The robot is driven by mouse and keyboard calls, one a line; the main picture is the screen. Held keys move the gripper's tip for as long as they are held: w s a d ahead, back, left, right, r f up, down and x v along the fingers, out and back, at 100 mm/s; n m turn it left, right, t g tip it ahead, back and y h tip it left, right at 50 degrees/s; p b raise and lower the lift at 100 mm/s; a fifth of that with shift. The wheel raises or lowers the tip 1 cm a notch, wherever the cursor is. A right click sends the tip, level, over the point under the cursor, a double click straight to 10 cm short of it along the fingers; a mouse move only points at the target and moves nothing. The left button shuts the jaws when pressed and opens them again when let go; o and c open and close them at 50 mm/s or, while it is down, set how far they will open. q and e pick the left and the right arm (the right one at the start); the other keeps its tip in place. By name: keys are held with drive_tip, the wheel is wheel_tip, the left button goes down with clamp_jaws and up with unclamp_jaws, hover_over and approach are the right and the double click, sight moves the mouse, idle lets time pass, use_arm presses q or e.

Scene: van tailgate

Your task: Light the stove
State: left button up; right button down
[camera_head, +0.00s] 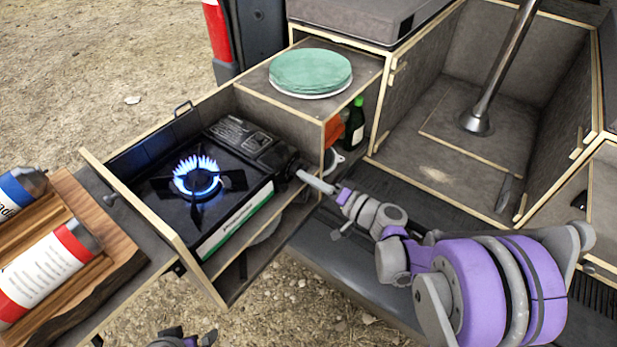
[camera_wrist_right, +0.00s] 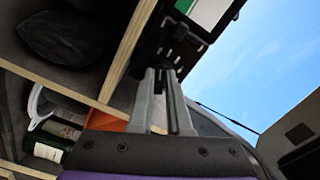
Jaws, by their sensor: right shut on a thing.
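The black camping stove (camera_head: 215,228) sits in the pull-out drawer of the van kitchen. A ring of blue flame (camera_head: 197,172) burns at its burner, between the black pan supports. My right gripper (camera_head: 303,176) is at the stove's right end, shut on the stove knob (camera_head: 289,169). The fingers hide most of the knob. In the right wrist view, the gripper fingers (camera_wrist_right: 166,80) reach up to the dark end of the stove. Only a small part of my left gripper (camera_head: 185,339) shows at the bottom edge, and its jaws are unclear.
A wooden board (camera_head: 118,263) with a red-and-white canister (camera_head: 45,270) and a blue one (camera_head: 20,190) lies left of the stove. Green plates (camera_head: 310,71) are stacked on the shelf behind. A green bottle (camera_head: 354,126) stands below. An open compartment (camera_head: 400,145) is at right.

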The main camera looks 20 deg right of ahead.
drive_tip(key=shift+n, duration=0.6)
drive_tip(key=c, duration=0.9)
unclamp_jaws()
drive_tip(key=shift+o, duration=0.2)
drive_tip(key=v, duration=1)
drive_tip(key=shift+s+d, duration=0.3)
